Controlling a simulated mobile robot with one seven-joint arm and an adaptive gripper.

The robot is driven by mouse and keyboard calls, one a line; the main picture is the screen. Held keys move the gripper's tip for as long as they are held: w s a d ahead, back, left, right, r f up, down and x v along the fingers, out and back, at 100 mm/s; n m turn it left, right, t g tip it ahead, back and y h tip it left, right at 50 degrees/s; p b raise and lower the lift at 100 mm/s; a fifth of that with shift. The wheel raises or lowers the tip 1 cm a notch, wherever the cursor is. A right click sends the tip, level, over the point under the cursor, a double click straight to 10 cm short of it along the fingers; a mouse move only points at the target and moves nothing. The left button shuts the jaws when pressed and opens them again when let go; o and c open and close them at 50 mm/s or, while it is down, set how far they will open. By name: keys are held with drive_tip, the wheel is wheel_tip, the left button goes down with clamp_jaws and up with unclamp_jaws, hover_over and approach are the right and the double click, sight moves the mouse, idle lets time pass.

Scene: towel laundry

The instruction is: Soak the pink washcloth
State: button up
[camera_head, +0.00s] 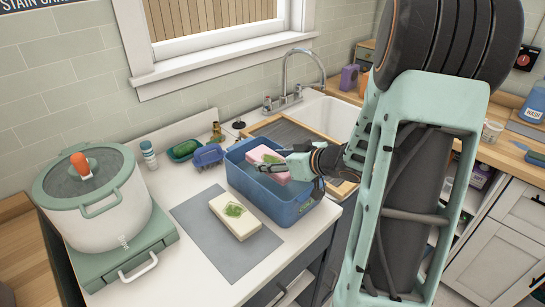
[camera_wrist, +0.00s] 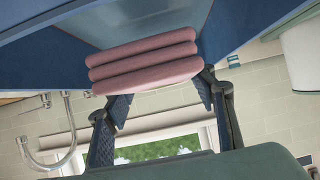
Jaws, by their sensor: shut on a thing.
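My gripper (camera_head: 281,165) is shut on the washcloth from the right. In the wrist view, the folded layers of the washcloth (camera_wrist: 145,60) sit between my fingertips (camera_wrist: 165,92), with the blue tub walls (camera_wrist: 252,32) on both sides and a pale blue-grey surface beyond. The tub's bottom is hidden in the head view.
A cream cloth (camera_head: 228,222) with a green stain lies on a grey mat (camera_head: 205,238) before the tub. A blue brush (camera_head: 208,156), green soap dish (camera_head: 184,150) and large white pot (camera_head: 95,205) stand left. A sink (camera_head: 330,115) with a faucet (camera_head: 297,78) is behind.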

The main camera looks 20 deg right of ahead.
sight(273, 159)
drive_tip(key=shift+f, duration=0.65)
drive_tip(key=o, duration=1.2)
drive_tip(key=shift+o, duration=0.2)
drive_tip(key=shift+r, duration=0.1)
wheel_tip(273, 159, up, 8)
drive_tip(key=p, duration=0.8)
